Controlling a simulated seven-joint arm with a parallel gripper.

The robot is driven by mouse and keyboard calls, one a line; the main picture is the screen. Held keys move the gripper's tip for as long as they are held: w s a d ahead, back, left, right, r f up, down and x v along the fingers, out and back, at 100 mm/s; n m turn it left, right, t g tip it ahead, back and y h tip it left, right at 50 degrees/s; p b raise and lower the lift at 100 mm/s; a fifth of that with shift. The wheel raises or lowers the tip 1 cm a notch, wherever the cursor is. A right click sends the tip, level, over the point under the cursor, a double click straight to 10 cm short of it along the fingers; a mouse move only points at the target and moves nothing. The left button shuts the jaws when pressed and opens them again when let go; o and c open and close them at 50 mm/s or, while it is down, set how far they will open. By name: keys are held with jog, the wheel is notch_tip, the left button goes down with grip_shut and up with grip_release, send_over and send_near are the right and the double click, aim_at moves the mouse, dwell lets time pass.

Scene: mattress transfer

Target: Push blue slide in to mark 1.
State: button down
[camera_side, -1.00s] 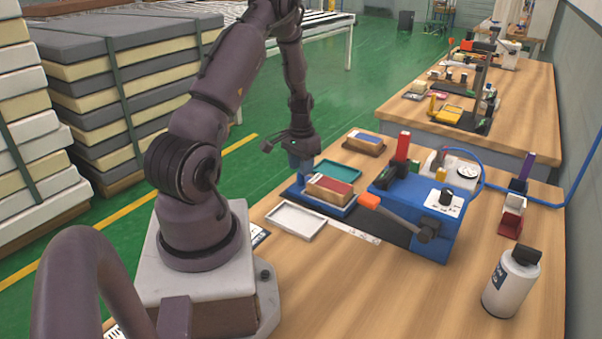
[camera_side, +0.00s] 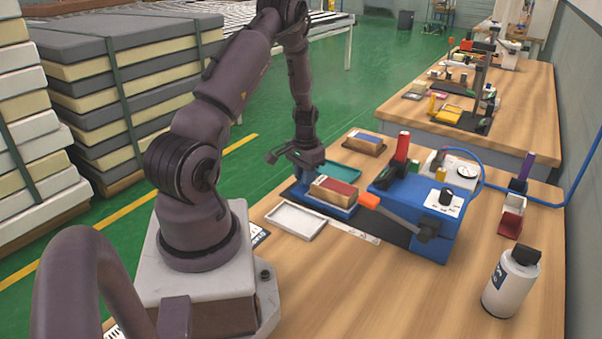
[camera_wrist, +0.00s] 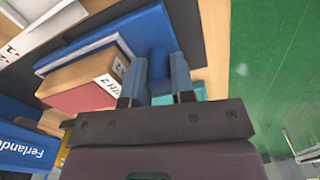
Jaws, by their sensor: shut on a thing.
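The blue slide (camera_side: 342,211) lies on a dark track on the wooden table, left of the blue machine (camera_side: 436,205). It carries a cardboard-coloured block with a red top (camera_side: 334,186). My gripper (camera_side: 312,173) is low at the slide's left end. In the wrist view, my gripper (camera_wrist: 155,80) is shut on the slide's upright blue post (camera_wrist: 158,60), one finger on each side. The slide's plate (camera_wrist: 88,50) runs away from the post there, with the block (camera_wrist: 85,85) beside it. A white strip with marks (camera_wrist: 12,48), one reading 1, is partly in view.
A white tray (camera_side: 295,221) lies in front of the slide and a teal tray (camera_side: 343,168) behind it. A white bottle (camera_side: 510,285) stands at the front right.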

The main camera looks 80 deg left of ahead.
aim_at(335, 185)
jog(key=w+d, duration=0.6)
jog(key=shift+w+d, duration=0.25)
jog(key=c, duration=1.2)
grip_release()
jog(key=shift+c, duration=0.2)
notch_tip(335, 185, up, 13)
